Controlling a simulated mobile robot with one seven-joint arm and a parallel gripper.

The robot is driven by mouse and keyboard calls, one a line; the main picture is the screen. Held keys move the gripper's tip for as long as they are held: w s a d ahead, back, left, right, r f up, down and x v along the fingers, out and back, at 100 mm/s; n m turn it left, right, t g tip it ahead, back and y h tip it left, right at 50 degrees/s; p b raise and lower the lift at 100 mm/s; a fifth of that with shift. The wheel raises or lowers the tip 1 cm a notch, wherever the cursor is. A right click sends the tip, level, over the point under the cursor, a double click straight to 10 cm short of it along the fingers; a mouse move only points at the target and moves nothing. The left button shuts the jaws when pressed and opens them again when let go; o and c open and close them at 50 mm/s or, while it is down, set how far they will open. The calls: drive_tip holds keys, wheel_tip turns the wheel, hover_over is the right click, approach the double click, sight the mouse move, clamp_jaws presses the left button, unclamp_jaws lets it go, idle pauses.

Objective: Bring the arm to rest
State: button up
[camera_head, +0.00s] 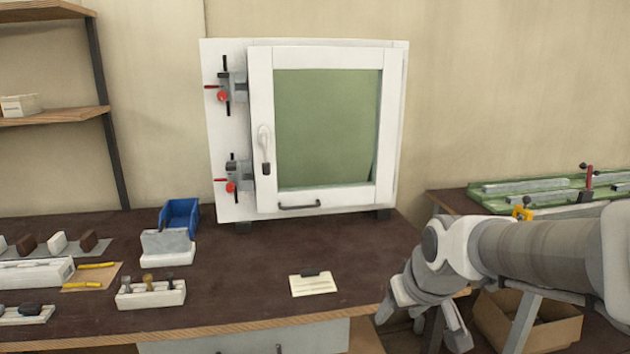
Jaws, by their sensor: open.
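My gripper (420,318) is at the lower right, at the end of my grey and white arm (540,252). It points downward just off the right front corner of the dark workbench (240,290). Its fingers are spread apart, with nothing seen between them. The arm reaches in from the right edge of the picture and hides part of the gap between the two benches.
A white framed window (390,130) with two red-handled clamps (232,172) stands on the bench. A blue bin (180,215), a note card (313,284) and white holders (150,294) lie there. A green-topped bench (480,190) and cardboard box (560,335) are right.

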drive_tip(key=s+r+m, duration=0.2)
drive_tip(key=s+r, duration=0.2)
drive_tip(key=s, duration=1.2)
wheel_tip(320, 180, up, 12)
drive_tip(key=p, duration=1.2)
drive_tip(key=shift+w+h, duration=0.15)
drive_tip(key=shift+h, duration=0.25)
